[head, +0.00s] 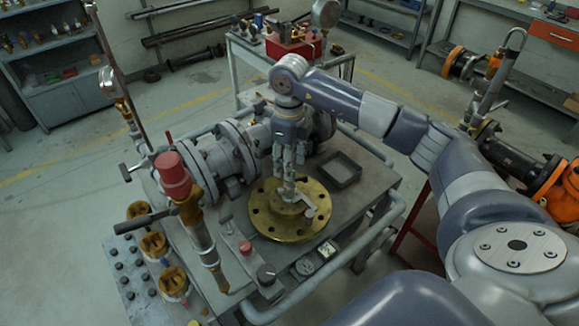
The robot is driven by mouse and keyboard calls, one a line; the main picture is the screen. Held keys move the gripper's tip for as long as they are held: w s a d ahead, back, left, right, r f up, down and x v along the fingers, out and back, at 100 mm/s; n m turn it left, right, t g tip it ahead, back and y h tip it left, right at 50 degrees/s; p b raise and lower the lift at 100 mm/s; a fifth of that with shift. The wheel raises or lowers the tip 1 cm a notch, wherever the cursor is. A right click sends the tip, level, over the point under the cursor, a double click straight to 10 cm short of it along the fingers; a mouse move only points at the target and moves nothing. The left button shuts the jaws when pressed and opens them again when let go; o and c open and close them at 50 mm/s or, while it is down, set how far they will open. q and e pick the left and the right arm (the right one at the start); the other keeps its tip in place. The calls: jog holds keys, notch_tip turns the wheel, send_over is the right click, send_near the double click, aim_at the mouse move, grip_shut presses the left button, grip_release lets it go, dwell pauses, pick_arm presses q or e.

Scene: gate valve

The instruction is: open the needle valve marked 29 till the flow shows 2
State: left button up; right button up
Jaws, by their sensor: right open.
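My right gripper (287,188) comes in from the upper right and points down over a round brass flange (262,222) on the grey bench. It is open, and nothing shows between its fingers. A small grey handle-like part (310,210) is close by its fingertips; I cannot tell whether they touch. Small fittings with a T-handle (227,222) and a red cap (245,247) stand left of the flange. No marking 29 or flow figure is readable. My left gripper is not in view.
A large grey flanged gate valve (215,160) lies behind the flange. A tall brass fitting with a red cap (172,177) and a black lever (120,222) stands left. An open square tray (340,171) lies behind right. A grey rail (375,235) edges the bench.

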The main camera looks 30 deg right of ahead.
notch_tip(320, 180, up, 10)
jog(key=shift+f, duration=0.15)
jog(key=shift+f, duration=0.1)
dwell(0.6)
